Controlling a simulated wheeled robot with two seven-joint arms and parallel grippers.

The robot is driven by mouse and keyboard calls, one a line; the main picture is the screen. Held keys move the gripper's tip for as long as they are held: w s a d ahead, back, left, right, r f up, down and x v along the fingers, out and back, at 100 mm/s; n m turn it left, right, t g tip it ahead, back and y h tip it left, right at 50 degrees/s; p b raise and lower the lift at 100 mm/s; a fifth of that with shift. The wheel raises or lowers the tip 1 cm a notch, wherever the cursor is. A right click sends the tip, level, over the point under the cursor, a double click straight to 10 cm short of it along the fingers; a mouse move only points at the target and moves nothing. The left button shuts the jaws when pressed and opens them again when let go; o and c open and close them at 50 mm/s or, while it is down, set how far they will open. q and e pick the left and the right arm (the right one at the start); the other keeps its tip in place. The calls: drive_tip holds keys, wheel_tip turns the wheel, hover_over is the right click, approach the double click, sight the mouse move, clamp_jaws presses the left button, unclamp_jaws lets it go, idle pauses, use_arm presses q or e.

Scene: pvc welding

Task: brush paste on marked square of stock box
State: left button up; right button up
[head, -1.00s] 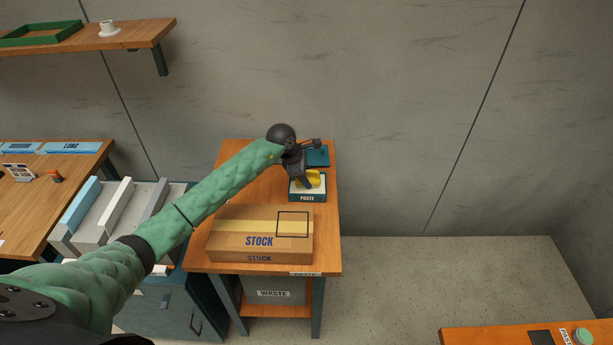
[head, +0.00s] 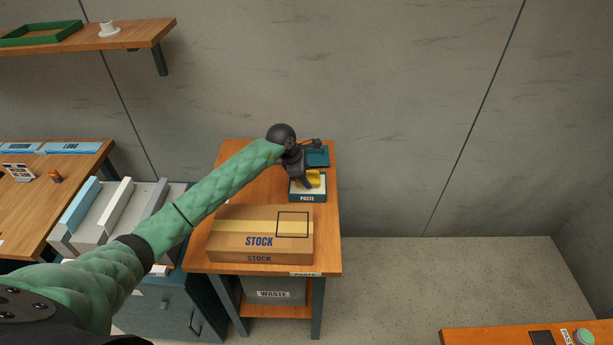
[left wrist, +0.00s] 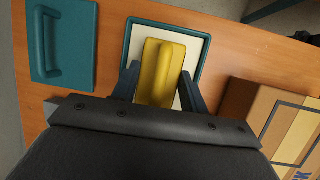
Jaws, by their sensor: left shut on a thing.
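The cardboard stock box (head: 225,230) lies on the small wooden table, with a black-outlined marked square (head: 292,224) at the right of its top. Part of the box (left wrist: 245,108) shows at the right of the left wrist view. The paste tray (head: 306,197), teal-edged with a pale inside, stands behind the box; it also shows in the left wrist view (left wrist: 196,50). My left gripper (left wrist: 158,88) is shut on a yellow brush (left wrist: 161,70), over the paste tray. Whether the brush touches the paste is hidden. My right gripper is not in view.
A teal lid-like piece with a handle (left wrist: 75,45) lies behind the tray. A grey waste bin (head: 275,291) sits under the table (head: 325,258). Racks with pale bars (head: 105,215) stand at left, and a wall shelf (head: 140,35) hangs upper left.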

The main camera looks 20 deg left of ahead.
use_arm(q)
drive_tip(key=shift+f, duration=0.1)
drive_tip(key=shift+r+p, duration=0.55)
drive_tip(key=shift+r, duration=3)
